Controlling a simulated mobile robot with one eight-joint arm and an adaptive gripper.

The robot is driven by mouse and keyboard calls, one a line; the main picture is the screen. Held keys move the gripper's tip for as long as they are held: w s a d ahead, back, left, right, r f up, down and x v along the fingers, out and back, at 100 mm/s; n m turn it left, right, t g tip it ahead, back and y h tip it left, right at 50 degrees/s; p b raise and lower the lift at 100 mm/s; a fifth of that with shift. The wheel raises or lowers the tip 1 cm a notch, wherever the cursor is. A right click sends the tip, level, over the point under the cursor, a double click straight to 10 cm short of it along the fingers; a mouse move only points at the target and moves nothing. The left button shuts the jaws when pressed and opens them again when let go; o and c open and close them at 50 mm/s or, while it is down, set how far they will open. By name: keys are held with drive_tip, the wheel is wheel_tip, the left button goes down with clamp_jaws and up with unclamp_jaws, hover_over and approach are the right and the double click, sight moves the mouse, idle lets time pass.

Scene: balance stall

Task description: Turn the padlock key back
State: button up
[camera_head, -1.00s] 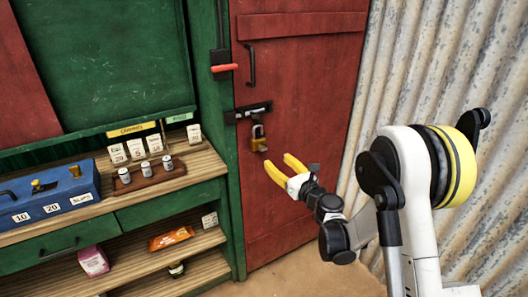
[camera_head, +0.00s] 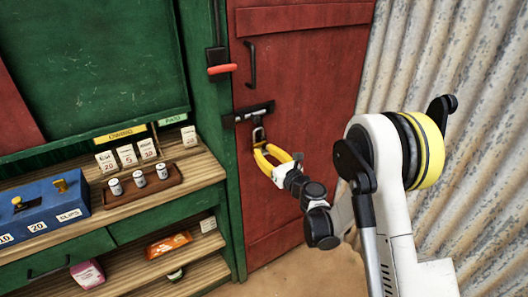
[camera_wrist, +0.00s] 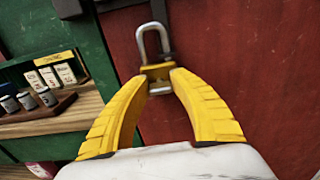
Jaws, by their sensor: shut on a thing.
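The padlock (camera_wrist: 153,42) hangs by its grey shackle from the black bolt (camera_head: 250,113) on the red door; its brass body (camera_wrist: 157,71) shows just beyond my fingertips in the wrist view. In the head view the padlock (camera_head: 259,135) is partly covered by my gripper. My gripper (camera_head: 265,152) has yellow fingers, which also show in the wrist view (camera_wrist: 160,84). The tips are closed in at the padlock's lower end, on the key, which is mostly hidden between them. I cannot tell the key's turn angle.
The red door (camera_head: 290,200) has a black handle (camera_head: 250,64) above the bolt. A red-handled lever (camera_head: 221,69) is on the green post. At left, a wooden counter (camera_head: 200,170) holds a blue box (camera_head: 45,208), small weights and cards. A corrugated wall (camera_head: 430,60) stands at right.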

clamp_jaws()
drive_tip(key=shift+n, duration=0.4)
drive_tip(key=n+b, duration=0.1)
drive_tip(key=n, duration=0.1)
drive_tip(key=shift+n, duration=0.4)
drive_tip(key=n+b, duration=0.1)
drive_tip(key=n, duration=0.3)
drive_tip(key=shift+a, duration=0.1)
drive_tip(key=n, duration=0.6)
drive_tip(key=shift+f, duration=0.1)
drive_tip(key=n, duration=0.4)
drive_tip(key=shift+n, duration=0.3)
